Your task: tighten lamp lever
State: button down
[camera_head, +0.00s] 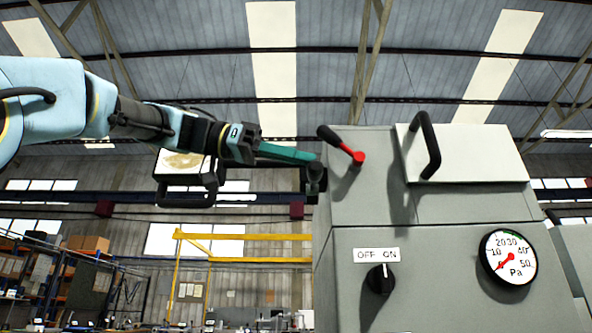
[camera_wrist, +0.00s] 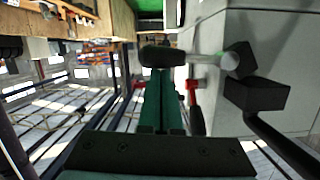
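My gripper (camera_head: 312,156) reaches in from the left to the machine's upper left edge. In the wrist view its two teal fingers (camera_wrist: 164,80) lie side by side with only a thin line between them, so it looks shut and empty. Just beyond the tips is a short grey lever with a black knob (camera_wrist: 158,56), which I take for the lamp lever. Its grey bar (camera_wrist: 205,59) runs right to a rounded hub. In the head view a dark fitting (camera_head: 314,180) sits just under the fingertips. I cannot tell whether the tips touch the knob.
The grey machine (camera_head: 430,250) carries a black lever with a red end (camera_head: 358,157), a black handle (camera_head: 430,146), an OFF/ON switch (camera_head: 380,279) and a pressure gauge (camera_head: 508,257). A black block (camera_wrist: 256,93) sits right of the fingers.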

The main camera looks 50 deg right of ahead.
aim_at(309, 175)
notch_tip(309, 175, down, 3)
jog(key=m+b, duration=0.2)
jog(key=b, duration=0.2)
jog(key=shift+a+h+b, duration=0.15)
jog(key=shift+h+b, duration=0.15)
jog(key=shift+h, duration=0.1)
jog(key=f+m+b, duration=0.1)
jog(key=b, duration=0.1)
jog(key=m+h+b, duration=0.1)
jog(key=b, duration=0.1)
jog(key=shift+f+m+t+b, duration=0.4)
